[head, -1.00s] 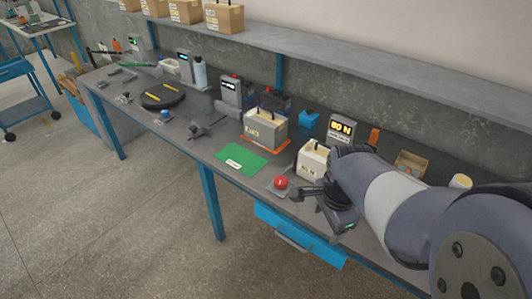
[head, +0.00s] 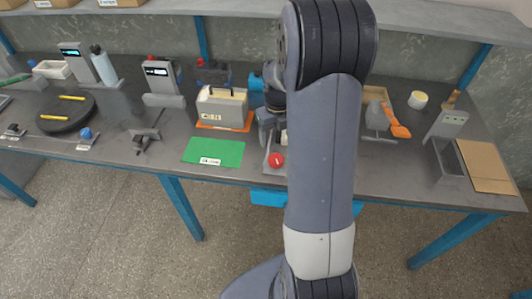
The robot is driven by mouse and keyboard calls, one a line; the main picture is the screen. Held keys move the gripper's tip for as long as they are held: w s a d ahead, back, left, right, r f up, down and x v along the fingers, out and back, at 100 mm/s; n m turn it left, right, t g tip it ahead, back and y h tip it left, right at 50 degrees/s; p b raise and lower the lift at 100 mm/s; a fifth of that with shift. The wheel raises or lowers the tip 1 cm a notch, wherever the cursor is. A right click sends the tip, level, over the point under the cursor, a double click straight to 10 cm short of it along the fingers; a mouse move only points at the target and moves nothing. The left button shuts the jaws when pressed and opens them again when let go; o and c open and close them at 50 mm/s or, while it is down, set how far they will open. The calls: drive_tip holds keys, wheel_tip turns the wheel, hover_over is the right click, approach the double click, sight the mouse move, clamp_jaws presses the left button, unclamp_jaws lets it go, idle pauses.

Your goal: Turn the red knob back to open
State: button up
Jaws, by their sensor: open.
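The red knob (head: 277,160) sits on a small grey plate near the front edge of the bench (head: 330,185). My arm crosses the middle of the head view and hides the area just right of the knob. My gripper (head: 266,130) shows partly at the arm's left edge, just behind the knob in the picture. It looks open, with nothing seen between its jaws. Whether it touches anything is hidden. A pale box beside the knob is almost fully covered by my arm.
A grey-white battery box (head: 222,107) stands on an orange mat (head: 205,126). A green mat (head: 214,151) lies left of the knob. An orange-handled tool (head: 397,124) and a grey holder (head: 449,160) stand to the right. A shelf (head: 180,8) runs along the back.

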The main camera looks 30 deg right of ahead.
sight(276, 159)
wheel_tip(276, 159, down, 10)
drive_tip(key=shift+f+p, duration=0.2)
drive_tip(key=shift+p, duration=0.45)
drive_tip(key=shift+s, duration=0.1)
drive_tip(key=c, duration=1)
